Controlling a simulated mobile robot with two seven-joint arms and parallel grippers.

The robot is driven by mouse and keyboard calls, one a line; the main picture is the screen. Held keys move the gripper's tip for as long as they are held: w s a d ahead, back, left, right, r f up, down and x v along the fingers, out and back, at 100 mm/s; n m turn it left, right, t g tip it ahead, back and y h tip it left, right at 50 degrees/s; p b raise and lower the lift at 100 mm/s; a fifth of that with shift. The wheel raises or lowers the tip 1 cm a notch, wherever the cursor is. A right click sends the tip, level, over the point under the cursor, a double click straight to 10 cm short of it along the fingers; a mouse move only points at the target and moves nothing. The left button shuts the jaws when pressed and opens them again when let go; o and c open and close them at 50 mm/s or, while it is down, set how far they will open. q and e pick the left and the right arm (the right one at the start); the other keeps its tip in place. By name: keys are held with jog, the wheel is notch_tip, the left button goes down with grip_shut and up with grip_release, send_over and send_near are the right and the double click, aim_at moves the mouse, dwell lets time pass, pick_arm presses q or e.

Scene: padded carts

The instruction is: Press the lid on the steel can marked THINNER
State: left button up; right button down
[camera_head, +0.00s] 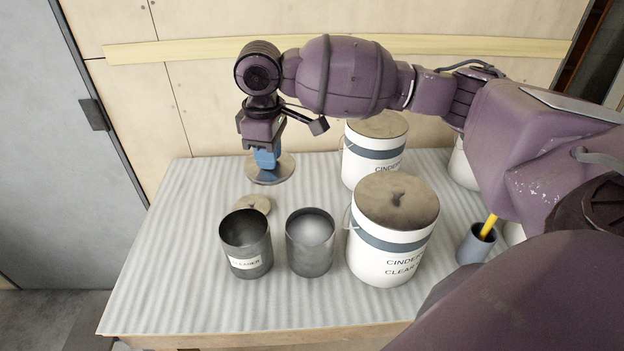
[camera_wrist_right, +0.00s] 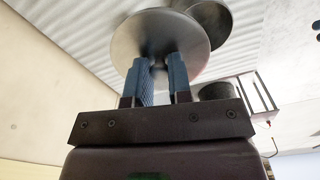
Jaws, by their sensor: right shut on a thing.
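My right gripper (camera_head: 266,158) has blue fingers shut on a round metal lid (camera_head: 284,168), held towards the back left of the bench. In the right wrist view the fingers (camera_wrist_right: 160,78) grip the lid (camera_wrist_right: 150,35) near its middle. Two open steel cans stand nearer the front: the left can (camera_head: 247,262) has a white label, too small to read surely, and a dark inside. The right can (camera_head: 310,262) shows no label and has a pale grey inside. I cannot tell for sure which is marked THINNER. My left gripper is out of view.
A tan knobbed disc (camera_head: 256,203) is behind the left can. White lidded pails (camera_head: 388,262) (camera_head: 368,170) stand to the right. A grey cup (camera_head: 474,246) holds a yellow-handled thing. The ribbed bench mat (camera_head: 165,250) is clear on the left.

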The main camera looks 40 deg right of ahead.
jog(key=shift+s+d+f+n+p, duration=0.55)
jog(key=shift+s+f+n+p, duration=0.25)
jog(key=shift+s+f+n, duration=1)
jog(key=shift+s+d+f+n+p, duration=0.65)
jog(key=shift+s+f+n, duration=0.65)
jog(key=shift+n, duration=0.9)
jog(key=shift+s+d+f+n+p, duration=0.4)
jog(key=shift+s+f+n+p, duration=0.7)
jog(key=shift+f+n, duration=0.8)
jog(key=shift+s+f, duration=0.15)
jog(key=shift+f, duration=0.2)
jog(key=shift+c, duration=2.4)
grip_release()
notch_tip(320, 180, up, 7)
